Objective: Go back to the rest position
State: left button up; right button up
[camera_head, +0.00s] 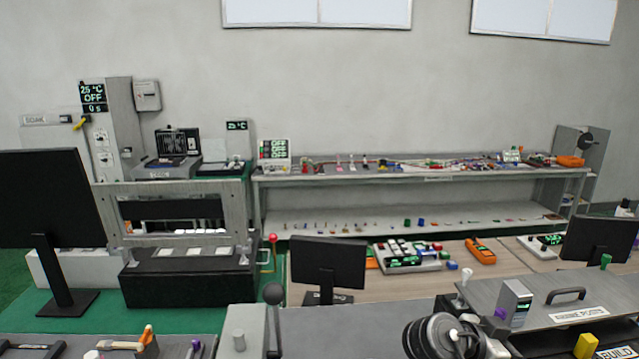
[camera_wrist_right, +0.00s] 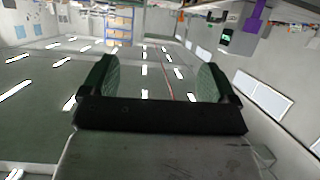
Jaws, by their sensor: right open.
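My right gripper (camera_wrist_right: 154,82) shows in the right wrist view. Its two green-padded fingers are wide apart, with nothing between them. No object touches the fingers. Neither gripper shows in the head view, so where the right one is relative to the benches cannot be told from there. My left gripper is not in view. A lever with a red knob (camera_head: 273,239) stands left of the middle in the head view.
A long grey workbench (camera_head: 420,178) with small items stands along the back wall. Black monitors (camera_head: 327,264) stand nearer. A grey panel with a handle (camera_head: 567,296) and dark round discs (camera_head: 435,338) are at the front right. The wrist view shows open room beyond the fingers.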

jog(key=s+a+f+n+t+y, duration=0.1)
jog(key=s+a+f+n+y, duration=0.1)
jog(key=s+f+n+y, duration=0.45)
jog(key=s+a+f+n+t+y, duration=0.1)
jog(key=s+f+n, duration=0.3)
jog(key=f, duration=0.6)
jog(key=s+a+f+n+y, duration=0.3)
jog(key=s+a+n+y, duration=0.45)
jog(key=s, duration=0.55)
notch_tip(320, 180, down, 31)
jog(key=s+g+h+b, duration=0.1)
jog(key=g+b, duration=0.1)
jog(key=b, duration=0.3)
pick_arm(q)
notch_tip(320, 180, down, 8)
jog(key=b, duration=0.3)
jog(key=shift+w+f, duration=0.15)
pick_arm(e)
jog(key=s+d+f+g, duration=0.1)
jog(key=s+d+f, duration=0.1)
jog(key=s+f, duration=1.4)
notch_tip(320, 180, down, 3)
jog(key=shift+r, duration=0.1)
jog(key=shift+d, duration=0.1)
